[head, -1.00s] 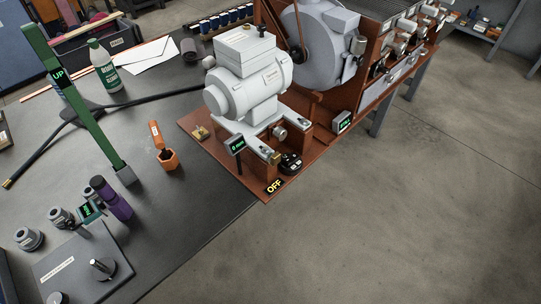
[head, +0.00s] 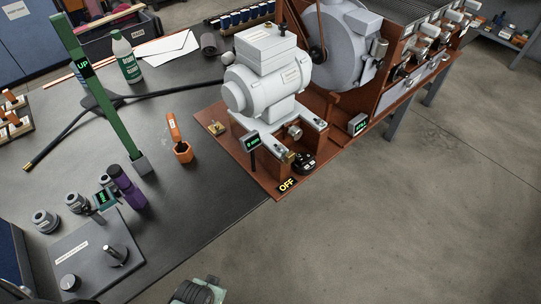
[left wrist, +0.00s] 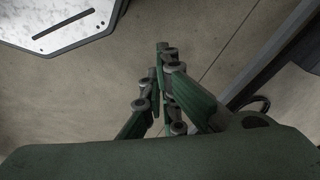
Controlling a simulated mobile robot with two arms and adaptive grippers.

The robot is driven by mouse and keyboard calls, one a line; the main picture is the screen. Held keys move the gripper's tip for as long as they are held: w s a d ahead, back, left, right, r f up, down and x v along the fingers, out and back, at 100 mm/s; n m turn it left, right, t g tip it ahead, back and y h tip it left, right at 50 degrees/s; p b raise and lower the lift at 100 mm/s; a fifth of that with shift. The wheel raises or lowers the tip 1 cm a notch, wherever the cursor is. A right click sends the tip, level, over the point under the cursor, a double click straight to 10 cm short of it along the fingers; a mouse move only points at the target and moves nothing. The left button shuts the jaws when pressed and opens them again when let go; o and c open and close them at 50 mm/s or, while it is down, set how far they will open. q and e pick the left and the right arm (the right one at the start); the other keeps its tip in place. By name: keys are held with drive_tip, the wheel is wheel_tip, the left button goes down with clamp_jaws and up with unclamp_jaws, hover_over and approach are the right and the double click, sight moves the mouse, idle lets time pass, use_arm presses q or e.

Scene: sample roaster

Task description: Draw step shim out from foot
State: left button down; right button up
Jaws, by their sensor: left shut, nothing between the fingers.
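A grey motor (head: 268,82) stands on a rust-red base plate (head: 262,182) in the head view. Its light foot rail (head: 305,122) lies along the front. A small brass-coloured piece (head: 287,157) sits at the near end of the foot; I cannot tell whether it is the step shim. Another brass block (head: 217,128) lies on the plate's left corner. My left gripper (left wrist: 163,62) is shut and empty in the left wrist view, above bare floor and away from the motor.
A small display (head: 252,141) on a post and a black knobbed unit (head: 304,162) stand close to the foot. Open floor lies right.

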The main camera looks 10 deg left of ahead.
use_arm(q)
drive_tip(key=w+d+r+t+h, duration=0.1)
drive_tip(key=w+d+r, duration=0.15)
drive_tip(key=r, duration=0.75)
drive_tip(key=w+d+r+t+h, duration=0.15)
drive_tip(key=w+r, duration=0.25)
drive_tip(key=r, duration=0.7)
drive_tip(key=w+d+r+n+t+h, duration=0.45)
drive_tip(key=w+d+r, duration=0.45)
drive_tip(key=d, duration=0.4)
drive_tip(key=w+d+r+n+t, duration=0.1)
drive_tip(key=w+r+n+t, duration=0.3)
drive_tip(key=r+n+t, duration=0.15)
drive_tip(key=w+a+f+n+t+y, duration=0.3)
drive_tip(key=a+n+y, duration=0.35)
drive_tip(key=n, duration=0.35)
drive_tip(key=w+p, duration=0.1)
drive_tip(key=w, duration=0.9)
drive_tip(key=shift+d+r+p, duration=0.2)
drive_tip(key=shift+d+p, duration=0.1)
drive_tip(key=shift+d, duration=0.1)
